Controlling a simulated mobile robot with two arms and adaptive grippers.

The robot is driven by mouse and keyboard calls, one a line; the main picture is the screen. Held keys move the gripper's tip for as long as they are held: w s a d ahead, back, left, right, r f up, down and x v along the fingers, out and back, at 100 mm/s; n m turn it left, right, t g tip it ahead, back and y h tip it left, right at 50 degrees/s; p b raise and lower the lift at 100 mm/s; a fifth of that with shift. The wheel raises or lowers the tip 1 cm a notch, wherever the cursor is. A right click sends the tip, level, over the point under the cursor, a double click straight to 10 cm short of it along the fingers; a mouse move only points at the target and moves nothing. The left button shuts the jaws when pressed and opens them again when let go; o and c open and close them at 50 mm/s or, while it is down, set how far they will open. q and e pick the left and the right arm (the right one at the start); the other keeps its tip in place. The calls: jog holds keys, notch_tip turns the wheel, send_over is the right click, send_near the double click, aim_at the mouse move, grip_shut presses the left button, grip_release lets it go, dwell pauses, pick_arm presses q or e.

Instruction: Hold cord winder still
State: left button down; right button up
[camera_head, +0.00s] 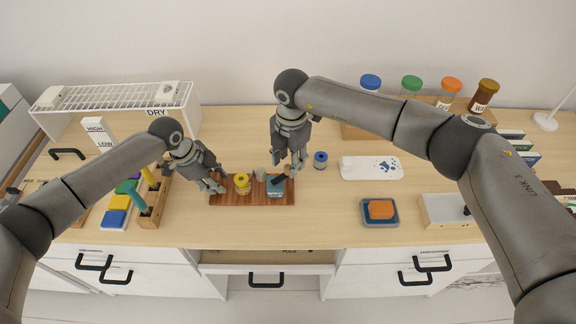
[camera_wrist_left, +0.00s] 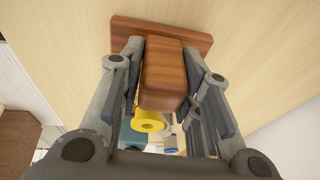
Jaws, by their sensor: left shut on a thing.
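The cord winder (camera_head: 240,199) is a reddish-brown wooden board at the middle of the desk. It carries a yellow spool (camera_head: 242,184), a grey post (camera_head: 260,173) and a teal block (camera_head: 276,192) with a dark piece on top. My left gripper (camera_head: 214,186) is at the board's left end. In the left wrist view its fingers are shut on the wooden end block (camera_wrist_left: 164,75), and the yellow spool (camera_wrist_left: 149,121) shows beyond it. My right gripper (camera_head: 288,171) is above the board's right end, by the teal block; its finger opening is unclear.
A blue-topped spool (camera_head: 320,160) stands right of the board. A white tray (camera_head: 371,168) and a grey dish with an orange block (camera_head: 381,209) lie further right. A wooden holder (camera_head: 152,203) with colored handles stands at left. Bare desk lies in front of the board.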

aim_at(288, 166)
jog(key=shift+f, duration=1.55)
jog(key=shift+c, duration=0.2)
jog(key=shift+a, duration=0.1)
grip_shut()
